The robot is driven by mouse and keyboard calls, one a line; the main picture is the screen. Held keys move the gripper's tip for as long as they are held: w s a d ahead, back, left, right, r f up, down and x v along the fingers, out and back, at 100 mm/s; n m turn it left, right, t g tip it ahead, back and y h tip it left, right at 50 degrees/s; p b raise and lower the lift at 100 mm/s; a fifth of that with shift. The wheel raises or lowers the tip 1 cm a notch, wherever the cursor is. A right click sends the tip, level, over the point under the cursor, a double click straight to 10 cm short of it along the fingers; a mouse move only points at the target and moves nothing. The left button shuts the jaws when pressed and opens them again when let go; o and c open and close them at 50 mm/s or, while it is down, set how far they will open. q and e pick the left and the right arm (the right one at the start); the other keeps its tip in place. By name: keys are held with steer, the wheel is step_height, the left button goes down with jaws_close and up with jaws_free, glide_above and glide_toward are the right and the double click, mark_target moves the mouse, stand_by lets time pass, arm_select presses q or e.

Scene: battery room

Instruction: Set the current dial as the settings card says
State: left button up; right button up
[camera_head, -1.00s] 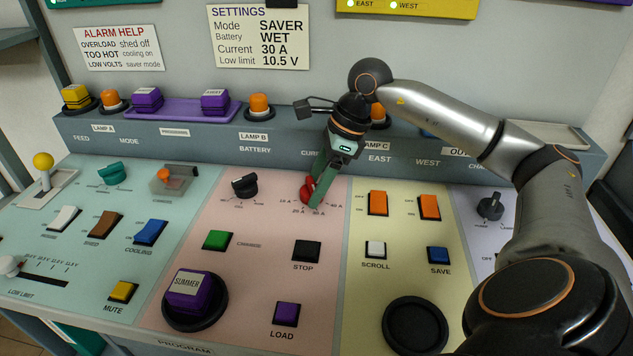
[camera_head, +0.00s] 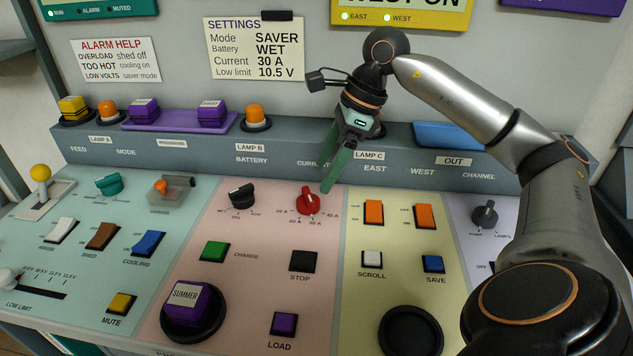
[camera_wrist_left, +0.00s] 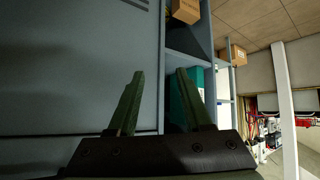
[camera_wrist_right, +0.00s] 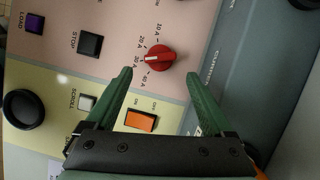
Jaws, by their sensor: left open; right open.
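The red current dial (camera_head: 308,201) sits on the pink panel section, above labels from 10 A to 40 A. In the right wrist view the dial (camera_wrist_right: 162,58) has a white mark that points toward the 30 A label. The settings card (camera_head: 254,49) on the back wall reads Current 30 A. My right gripper (camera_head: 337,183) is open, just above and to the right of the dial in the head view, apart from it. Its open fingers show in the right wrist view (camera_wrist_right: 160,76) with nothing between them. My left gripper (camera_wrist_left: 160,73) is open and empty, facing a grey cabinet.
The black battery dial (camera_head: 241,195) is left of the current dial, and orange switches (camera_head: 374,212) are to its right. The black stop button (camera_head: 303,261) lies in front. A raised grey ledge (camera_head: 280,150) with lamps runs behind the panel.

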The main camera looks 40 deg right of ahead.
steer(key=p+v, duration=0.1)
steer(key=v, duration=0.4)
steer(key=shift+r, duration=0.3)
steer(key=shift+s, duration=0.1)
